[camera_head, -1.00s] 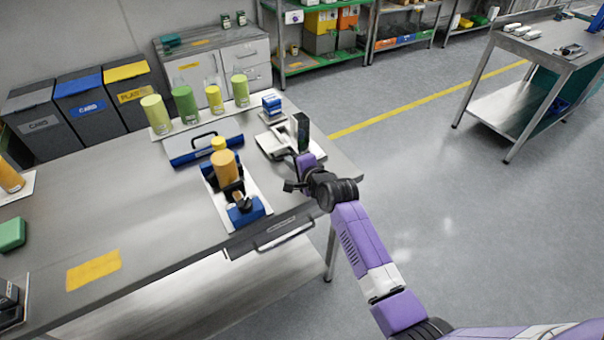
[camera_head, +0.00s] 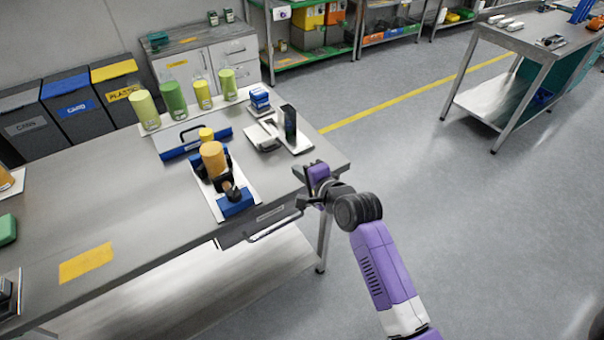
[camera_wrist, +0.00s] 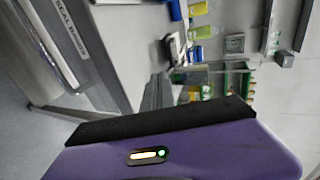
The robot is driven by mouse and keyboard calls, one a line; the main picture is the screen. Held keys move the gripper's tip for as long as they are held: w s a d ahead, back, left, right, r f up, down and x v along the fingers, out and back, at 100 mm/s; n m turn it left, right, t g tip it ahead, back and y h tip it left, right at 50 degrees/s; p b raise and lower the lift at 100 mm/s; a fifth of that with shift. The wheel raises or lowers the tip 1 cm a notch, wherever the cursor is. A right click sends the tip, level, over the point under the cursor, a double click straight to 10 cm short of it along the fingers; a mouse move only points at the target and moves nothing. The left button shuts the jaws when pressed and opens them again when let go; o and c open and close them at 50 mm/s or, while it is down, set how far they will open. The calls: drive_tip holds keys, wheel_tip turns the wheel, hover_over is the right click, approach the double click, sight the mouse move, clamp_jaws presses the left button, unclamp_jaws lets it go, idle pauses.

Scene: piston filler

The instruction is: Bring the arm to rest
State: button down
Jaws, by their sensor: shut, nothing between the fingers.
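My gripper (camera_head: 303,186) is at the right front corner of the workbench (camera_head: 130,215), by the bench edge in the head view. It is small there, and its jaws look shut with nothing held. My purple arm runs from it down to the lower right.
The filler (camera_head: 214,160), with its orange cylinder and blue base, stands left of my gripper. A white-based device (camera_head: 289,138) stands behind it. A drawer handle (camera_head: 275,226) sticks out at the bench front. Floor on the right is clear up to a steel cart (camera_head: 500,100).

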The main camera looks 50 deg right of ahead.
drive_tip(key=shift+s+a+r, duration=0.2)
drive_tip(key=shift+s+r, duration=0.1)
drive_tip(key=shift+s, duration=0.3)
wheel_tip(320, 180, up, 6)
drive_tip(key=s+n+t+h, duration=0.2)
drive_tip(key=s+n, duration=0.1)
drive_tip(key=n, duration=0.3)
drive_tip(key=s+a+r+n+y, duration=0.1)
drive_tip(key=s+a+n+y, duration=0.2)
drive_tip(key=s+a+n, duration=0.4)
drive_tip(key=s+a+n+y, duration=0.3)
drive_tip(key=s+a+n, duration=0.5)
drive_tip(key=s+a, duration=0.8)
drive_tip(key=s, duration=0.7)
drive_tip(key=shift+s+r+n, duration=0.25)
drive_tip(key=shift+r+n, duration=0.05)
drive_tip(key=shift+r, duration=0.1)
drive_tip(key=shift+a, duration=0.1)
